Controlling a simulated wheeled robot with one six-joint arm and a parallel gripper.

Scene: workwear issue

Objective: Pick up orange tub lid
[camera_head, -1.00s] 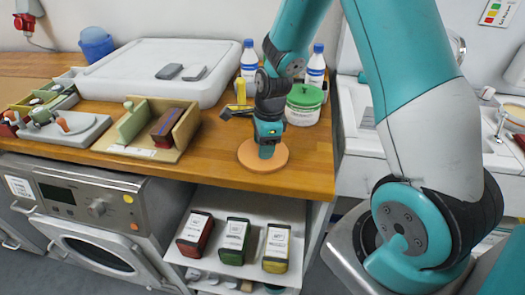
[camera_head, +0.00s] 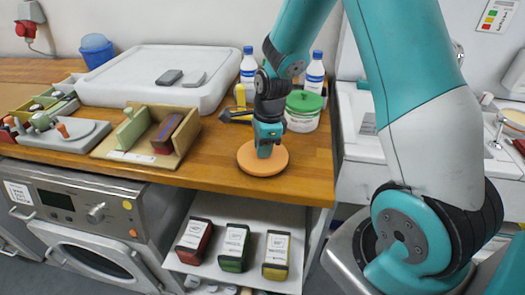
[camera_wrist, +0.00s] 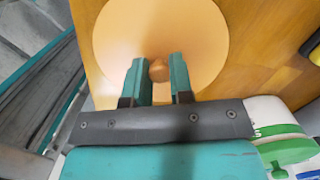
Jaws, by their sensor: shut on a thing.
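The orange tub lid (camera_head: 262,161) is a flat round disc with a small knob in its middle, near the front edge of the wooden counter. My gripper (camera_head: 265,153) points straight down over its centre. In the wrist view my gripper (camera_wrist: 159,72) has its two teal fingers on either side of the knob, shut on it. The disc of the lid (camera_wrist: 158,25) spreads out beyond the fingertips. I cannot tell whether the lid touches the counter or is slightly above it.
A white tub with a green lid (camera_head: 304,102) and white bottles with blue caps (camera_head: 314,72) stand close behind my gripper. A wooden divided tray (camera_head: 120,155) lies to the left, and a large white case lid (camera_head: 135,80) lies behind it. The shelf below holds several coloured boxes (camera_head: 235,247).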

